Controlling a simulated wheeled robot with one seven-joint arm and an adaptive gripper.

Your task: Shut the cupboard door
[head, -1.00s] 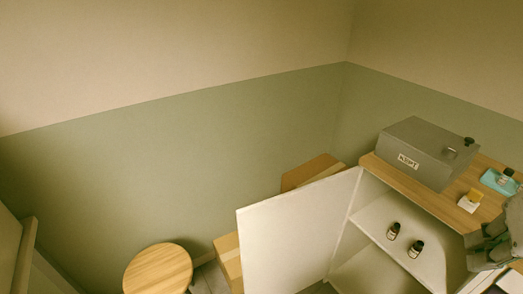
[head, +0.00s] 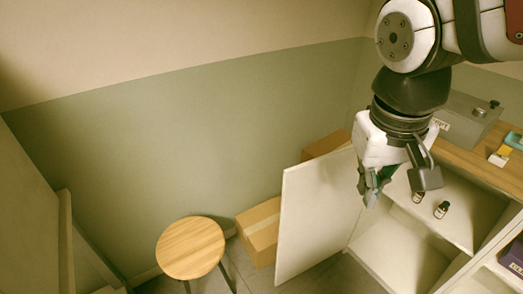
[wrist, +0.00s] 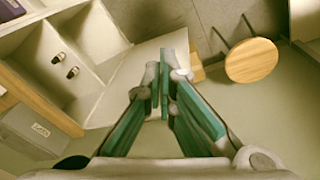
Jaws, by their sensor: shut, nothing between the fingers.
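The white cupboard door (head: 306,222) stands wide open to the left of the cupboard. It also shows in the wrist view (wrist: 128,88), under and beside the fingers. The white cupboard (head: 402,240) has a shelf with two small dark bottles; one of these bottles (head: 441,209) is clear in the head view, the other is partly behind my gripper. My gripper (head: 372,190) is shut and empty, pointing down near the door's upper edge on the cupboard side. Its green-padded fingers meet in the wrist view (wrist: 163,90). I cannot tell whether they touch the door.
A round wooden stool (head: 190,247) stands left of the door. A cardboard box (head: 260,230) sits behind the door's left edge. A grey box (head: 467,120) and small items rest on the wooden top (head: 475,158). Bare floor shows near the stool.

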